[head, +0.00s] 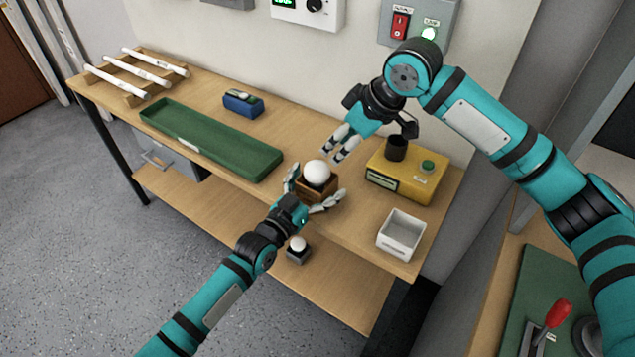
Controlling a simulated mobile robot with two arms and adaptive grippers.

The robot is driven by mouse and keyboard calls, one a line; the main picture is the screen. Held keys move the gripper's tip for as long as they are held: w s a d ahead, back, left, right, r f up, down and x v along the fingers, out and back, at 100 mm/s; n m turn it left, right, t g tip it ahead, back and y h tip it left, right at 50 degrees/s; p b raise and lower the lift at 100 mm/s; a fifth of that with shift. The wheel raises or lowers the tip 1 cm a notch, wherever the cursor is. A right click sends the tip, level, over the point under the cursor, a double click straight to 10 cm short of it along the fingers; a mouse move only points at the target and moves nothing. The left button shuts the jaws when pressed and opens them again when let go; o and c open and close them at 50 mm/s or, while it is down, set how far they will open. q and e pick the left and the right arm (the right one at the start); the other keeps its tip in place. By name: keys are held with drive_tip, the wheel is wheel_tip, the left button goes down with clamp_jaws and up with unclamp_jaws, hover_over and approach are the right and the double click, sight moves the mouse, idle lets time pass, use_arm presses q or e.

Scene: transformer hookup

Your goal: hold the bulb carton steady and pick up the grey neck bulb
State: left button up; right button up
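A brown bulb carton (319,190) stands on the wooden bench. A round white bulb (317,172) sits in its top; its neck is hidden, so its colour cannot be told. My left gripper (314,190) reaches in from the front with its fingers on either side of the carton. Whether they press on it cannot be seen. My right gripper (336,157) is open and empty, pointing down just above and right of the bulb. A second white bulb (298,243) sits in a small grey holder (297,257) on the lower shelf.
A yellow box (425,183) with a black socket (396,149) and green button stands right of the carton. A white bin (401,235) is at the front right. A green tray (210,140), blue block (243,103) and tube rack (118,92) lie left.

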use_arm(q)
drive_tip(key=shift+w, duration=0.1)
drive_tip(key=shift+c, duration=0.3)
drive_tip(key=c, duration=1)
drive_tip(key=shift+c, duration=0.2)
